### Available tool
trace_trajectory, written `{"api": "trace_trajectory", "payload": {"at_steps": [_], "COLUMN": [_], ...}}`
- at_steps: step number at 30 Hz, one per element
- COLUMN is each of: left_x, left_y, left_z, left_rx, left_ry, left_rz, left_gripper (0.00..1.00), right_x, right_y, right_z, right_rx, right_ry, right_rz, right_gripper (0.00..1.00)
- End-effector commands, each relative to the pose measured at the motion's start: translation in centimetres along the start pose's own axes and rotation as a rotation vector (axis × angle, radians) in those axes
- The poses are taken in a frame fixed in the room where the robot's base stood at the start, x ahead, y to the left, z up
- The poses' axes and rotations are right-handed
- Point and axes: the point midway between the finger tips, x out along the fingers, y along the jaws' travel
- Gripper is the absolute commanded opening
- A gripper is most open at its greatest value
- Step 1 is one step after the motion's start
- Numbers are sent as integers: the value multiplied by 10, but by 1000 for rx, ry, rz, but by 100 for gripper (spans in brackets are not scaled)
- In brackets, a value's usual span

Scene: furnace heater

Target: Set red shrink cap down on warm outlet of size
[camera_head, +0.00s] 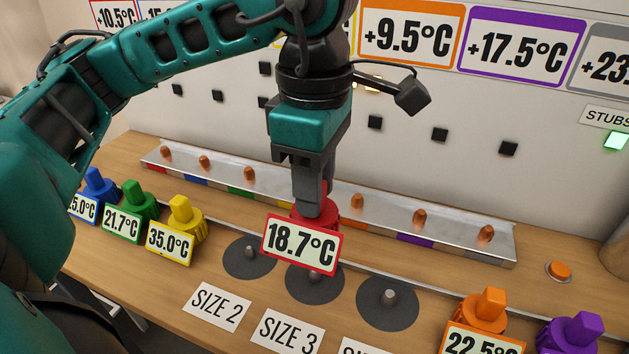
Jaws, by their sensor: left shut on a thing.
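My left gripper (308,205) points down and is shut on the red shrink cap (316,218), whose front tag reads 18.7°C. The cap hangs in front of the metal outlet rail (460,240), over the middle dark disc (314,290); I cannot tell its height exactly. Copper outlet stubs stand along the rail, such as one left of the cap (249,174) and one right of it (358,202). Colour patches mark the rail's front edge. The gripper and cap hide part of the rail. Labels SIZE 2 (217,304) and SIZE 3 (287,331) lie before the discs. My right gripper is not in view.
Blue (94,184), green (136,201) and yellow (182,219) caps stand left. Orange (484,311) and purple (571,334) caps stand front right. Discs with pegs (388,302) flank the middle one. Temperature signs (411,32) hang behind. An orange button (559,270) sits right.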

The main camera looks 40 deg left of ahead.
Motion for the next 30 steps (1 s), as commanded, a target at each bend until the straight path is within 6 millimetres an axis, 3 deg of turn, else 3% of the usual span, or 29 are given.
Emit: {"api": "trace_trajectory", "payload": {"at_steps": [1,3,15,21,30], "left_x": [18,30,85,95,95], "left_y": [0,0,0,0,0], "left_z": [0,0,0,0,0], "left_rx": [1,1,1,0,0], "left_ry": [0,0,0,0,0], "left_rz": [0,-1,0,1,1], "left_gripper": [0,0,0,0,0], "right_x": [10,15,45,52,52], "right_y": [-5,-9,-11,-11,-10], "right_z": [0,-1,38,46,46], "right_rx": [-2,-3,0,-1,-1], "right_ry": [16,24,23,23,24], "right_rz": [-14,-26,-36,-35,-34], "right_gripper": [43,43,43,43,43]}}
